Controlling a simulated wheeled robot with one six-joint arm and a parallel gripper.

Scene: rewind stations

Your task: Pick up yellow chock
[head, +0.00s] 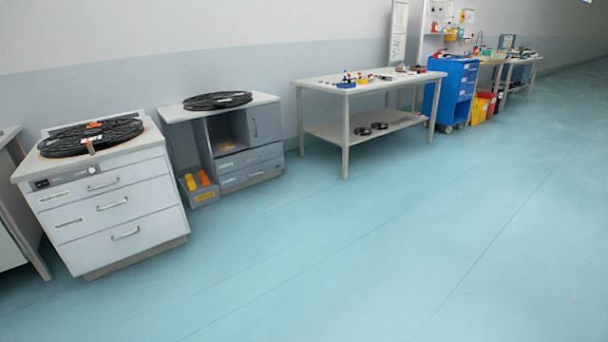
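A yellow piece (190,182) shows in a low open grey bin (206,197) on the floor, at the front left corner of the grey cabinet. It may be a yellow chock, but it is too small to be sure of its shape. An orange piece (204,178) is beside it in the same bin. A small yellow item also lies among the things on the long table, too small to make out. My gripper is not in view.
A white drawer cabinet (113,207) with a black reel (92,136) stands left. The grey cabinet (250,167) bears another reel (217,100). A long table (330,88) and a blue drawer cart (455,92) stand farther right. The teal floor (380,240) in front is clear.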

